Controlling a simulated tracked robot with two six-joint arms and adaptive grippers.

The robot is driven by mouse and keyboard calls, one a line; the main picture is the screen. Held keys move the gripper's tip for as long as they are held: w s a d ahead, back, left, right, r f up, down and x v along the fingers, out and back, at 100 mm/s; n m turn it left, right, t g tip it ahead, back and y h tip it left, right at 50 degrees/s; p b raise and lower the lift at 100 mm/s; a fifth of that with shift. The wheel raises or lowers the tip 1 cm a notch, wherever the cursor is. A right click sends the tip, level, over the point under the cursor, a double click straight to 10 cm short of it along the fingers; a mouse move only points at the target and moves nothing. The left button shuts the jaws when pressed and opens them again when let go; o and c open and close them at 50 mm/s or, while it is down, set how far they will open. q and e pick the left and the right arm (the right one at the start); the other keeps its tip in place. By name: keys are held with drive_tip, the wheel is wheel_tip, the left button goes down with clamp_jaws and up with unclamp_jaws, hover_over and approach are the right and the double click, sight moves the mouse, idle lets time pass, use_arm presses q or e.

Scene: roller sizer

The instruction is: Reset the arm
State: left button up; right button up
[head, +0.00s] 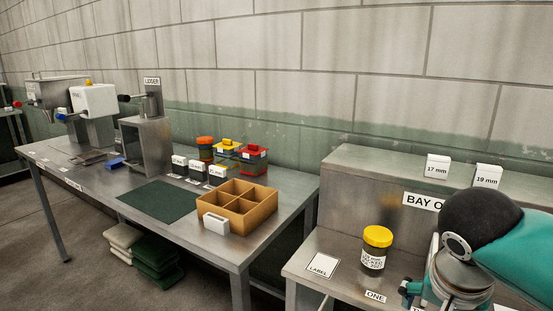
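A teal and black arm link with a metal joint, which I take to be my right arm, comes in at the lower right of the head view. It stands in front of the right bench (301,268) and hides part of it. No fingers of my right gripper show; the arm runs out of the bottom of the picture. My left arm and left gripper are not in view. A jar with a yellow lid (375,250) stands upright on the right bench, just left of the arm and apart from it in the picture.
White boxes marked 17 mm (437,167) and 19 mm (487,177) stand on the raised shelf (375,170). A label card (322,265) lies on the bench. The left table (95,180) holds a divided brown tray (262,213), a green mat (158,201) and machines.

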wheel_tip(320, 180, down, 19)
drive_tip(key=s+g+p, duration=0.2)
drive_tip(key=g+p, duration=0.4)
drive_tip(key=g, duration=0.1)
drive_tip(key=s+a+f+n+y+p, duration=0.2)
drive_tip(key=s+a+f+y, duration=0.2)
drive_tip(key=s+a+f, duration=0.3)
drive_tip(key=s+a+f+n+y+p, duration=0.1)
drive_tip(key=s+a+f+y+p, duration=0.15)
drive_tip(key=s+a+f, duration=0.55)
drive_tip(key=w+d+f+n+t, duration=0.2)
drive_tip(key=w+f+n+t, duration=0.1)
drive_tip(key=w, duration=0.4)
drive_tip(key=shift+d+f+n+t+b, duration=0.2)
drive_tip(key=shift+f+n+t+b, duration=0.1)
drive_tip(key=shift+f+t+b, duration=0.3)
